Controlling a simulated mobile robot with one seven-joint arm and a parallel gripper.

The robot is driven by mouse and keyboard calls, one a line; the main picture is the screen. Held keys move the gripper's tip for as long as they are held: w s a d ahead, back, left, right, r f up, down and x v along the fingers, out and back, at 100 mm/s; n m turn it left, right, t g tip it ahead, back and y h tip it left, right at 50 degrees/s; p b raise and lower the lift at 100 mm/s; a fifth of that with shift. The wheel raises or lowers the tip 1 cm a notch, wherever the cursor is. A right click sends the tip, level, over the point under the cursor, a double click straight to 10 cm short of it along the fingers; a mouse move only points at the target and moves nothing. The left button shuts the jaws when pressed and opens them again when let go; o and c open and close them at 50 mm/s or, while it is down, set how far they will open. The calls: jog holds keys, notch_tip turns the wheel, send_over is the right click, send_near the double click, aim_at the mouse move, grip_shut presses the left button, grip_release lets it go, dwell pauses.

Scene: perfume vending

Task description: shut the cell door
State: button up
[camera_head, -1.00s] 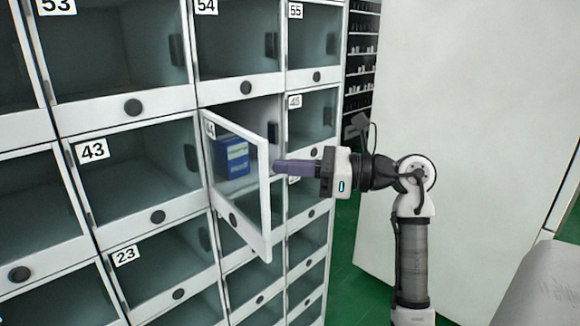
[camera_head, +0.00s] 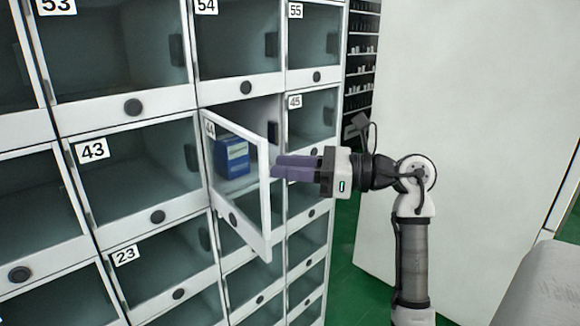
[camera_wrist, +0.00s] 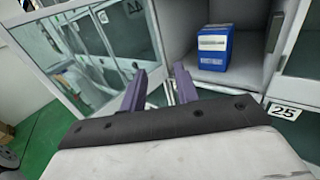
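The cell door (camera_head: 265,205), marked 44, is a clear panel in a white frame. It stands swung open toward me, hinged on its left in the head view. A blue box (camera_head: 232,157) sits inside the cell behind it. My gripper (camera_head: 278,167) is at the door's free edge, pointing left. In the wrist view my gripper (camera_wrist: 160,70) has its two purple fingers apart, with the frame of the door (camera_wrist: 156,35) showing between them. I cannot tell whether either finger touches it. The blue box (camera_wrist: 214,47) stands upright in the cell, to the right of the fingers.
Closed cells surround the open one, among them cell 43 (camera_head: 135,165) on the left and cell 45 (camera_head: 312,117) on the right. A large white panel (camera_head: 460,120) stands behind my arm. Green floor (camera_head: 345,265) is clear between the cells and my arm.

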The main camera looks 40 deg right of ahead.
jog(key=b+v, duration=0.2)
jog(key=v, duration=1.1)
jog(key=shift+s+d, duration=0.25)
jog(key=shift+s, duration=0.05)
jog(key=shift+c, duration=0.4)
